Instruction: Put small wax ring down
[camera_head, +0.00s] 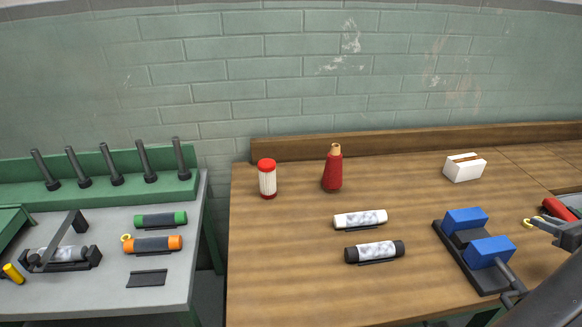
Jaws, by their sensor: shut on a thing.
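My gripper (541,223) reaches in from the right edge, above the right part of the wooden table. It is shut on a small yellow ring, the small wax ring (529,222), which sticks out to the left of the fingertips. The ring appears to be held above the table, near the blue-jawed fixture; its exact height cannot be told. Part of the ring is hidden by the fingers. Another small yellow ring (126,238) shows on the grey table, at the left end of an orange-capped cylinder (152,244).
The wooden table (290,285) bears a black fixture with blue blocks (464,221), two capped cylinders (360,219), a red-lidded jar (267,180), a red thread cone (333,170) and a white box (464,167). A red object (559,209) lies behind my gripper. A gap separates the grey table (105,290).

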